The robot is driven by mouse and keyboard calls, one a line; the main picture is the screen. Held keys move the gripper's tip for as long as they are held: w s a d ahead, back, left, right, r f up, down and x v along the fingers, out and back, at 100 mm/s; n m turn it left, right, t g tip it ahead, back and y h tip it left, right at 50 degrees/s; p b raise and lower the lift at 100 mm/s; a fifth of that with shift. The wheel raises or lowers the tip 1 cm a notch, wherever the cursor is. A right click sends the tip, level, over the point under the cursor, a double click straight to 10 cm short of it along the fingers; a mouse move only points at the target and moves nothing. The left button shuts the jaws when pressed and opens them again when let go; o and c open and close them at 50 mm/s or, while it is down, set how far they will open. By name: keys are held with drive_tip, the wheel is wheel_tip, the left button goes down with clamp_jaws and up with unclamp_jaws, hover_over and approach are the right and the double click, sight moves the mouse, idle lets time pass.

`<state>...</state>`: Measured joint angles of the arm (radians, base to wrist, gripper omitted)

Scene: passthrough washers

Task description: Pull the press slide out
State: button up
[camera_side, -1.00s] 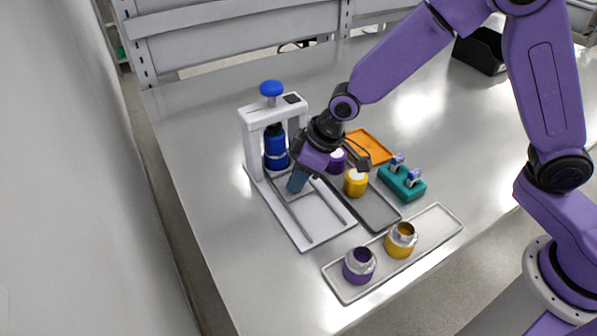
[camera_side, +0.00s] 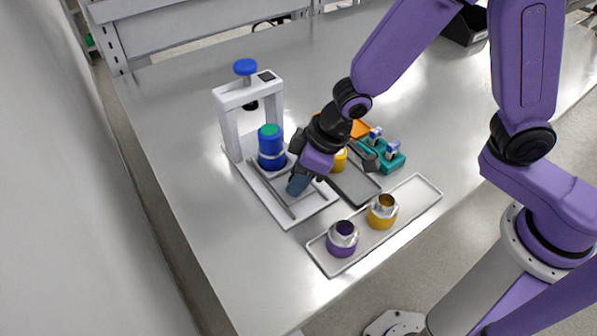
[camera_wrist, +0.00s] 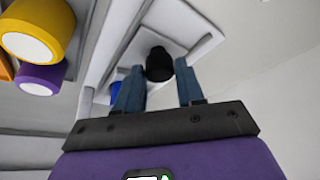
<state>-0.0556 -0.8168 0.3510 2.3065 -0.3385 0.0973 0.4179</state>
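The white press (camera_side: 228,120) with a blue knob (camera_side: 245,66) stands at the left of the table in the side view. My gripper (camera_side: 297,186) is low over the front of the press base. In the wrist view, my gripper's fingers (camera_wrist: 160,76) stand on either side of a black knob-like handle (camera_wrist: 158,64), which nearly fills the gap between them. In the side view, the fingers hide this handle.
A grey tray (camera_side: 430,194) in front holds a purple metal-collared cup (camera_side: 342,240) and a yellow one (camera_side: 382,212). Right of the press are a dark tray (camera_side: 357,190), a yellow jar (camera_side: 340,160) and a teal holder (camera_side: 395,163). The table left of the press is clear.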

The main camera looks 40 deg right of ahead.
drive_tip(key=shift+o, duration=1.2)
drive_tip(key=shift+r, duration=0.1)
drive_tip(key=v, duration=1.7)
drive_tip(key=shift+r, duration=0.1)
drive_tip(key=w+a+n+g+h, duration=0.3)
drive_tip(key=w+a+n, duration=0.2)
drive_tip(key=n, duration=1.3)
wheel_tip(320, 180, down, 16)
drive_tip(key=shift+f, duration=0.2)
